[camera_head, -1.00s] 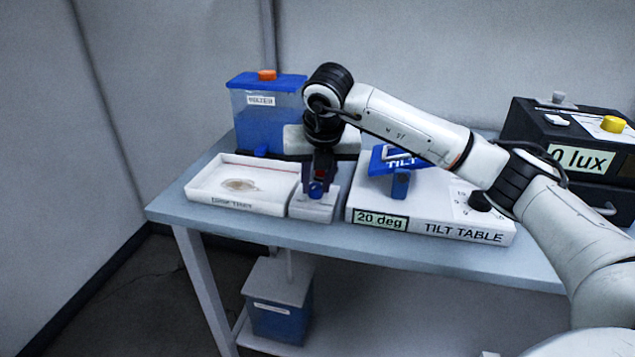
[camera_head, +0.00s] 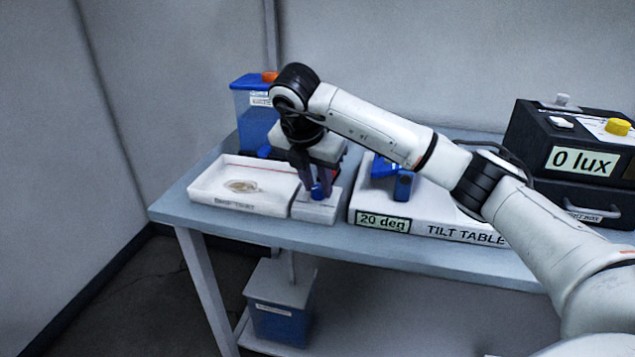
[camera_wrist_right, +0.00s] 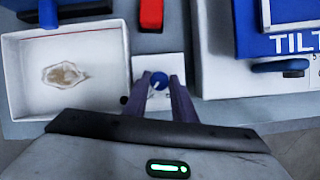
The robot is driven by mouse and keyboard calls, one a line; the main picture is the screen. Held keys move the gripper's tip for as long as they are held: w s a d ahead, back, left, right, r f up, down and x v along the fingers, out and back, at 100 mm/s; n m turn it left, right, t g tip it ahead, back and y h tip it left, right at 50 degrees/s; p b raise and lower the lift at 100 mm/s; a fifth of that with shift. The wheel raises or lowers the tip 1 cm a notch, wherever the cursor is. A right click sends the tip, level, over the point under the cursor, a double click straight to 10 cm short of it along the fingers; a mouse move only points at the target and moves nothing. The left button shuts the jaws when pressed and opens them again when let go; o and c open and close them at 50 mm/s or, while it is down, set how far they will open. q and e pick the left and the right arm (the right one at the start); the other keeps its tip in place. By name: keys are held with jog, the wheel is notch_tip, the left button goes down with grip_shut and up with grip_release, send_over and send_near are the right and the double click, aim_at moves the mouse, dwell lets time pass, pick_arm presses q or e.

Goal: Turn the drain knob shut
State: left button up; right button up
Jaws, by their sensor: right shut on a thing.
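The drain knob (camera_head: 317,193) is a small blue knob on a white block (camera_head: 312,211) at the table's front edge. The block stands between the white tray and the tilt table. My right gripper (camera_head: 319,187) points down at the block and is shut on the knob. In the right wrist view the blue knob (camera_wrist_right: 158,81) sits between the two fingertips, with a pale mark on its top. The fingers partly hide the knob in the head view. My left gripper is in neither view.
A white tray (camera_head: 205,191) with a brownish patch stands left of the block. The tilt table (camera_head: 371,205), marked 20 deg, is close on the right. A blue tank (camera_head: 254,130) stands behind; a dark box reading 0 lux (camera_head: 540,135) is far right. A bucket (camera_head: 281,318) sits below.

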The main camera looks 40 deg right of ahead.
dwell(0.3)
jog(key=o, duration=1)
jog(key=p+v, duration=0.2)
jog(key=v, duration=0.8)
jog(key=shift+r, duration=0.2)
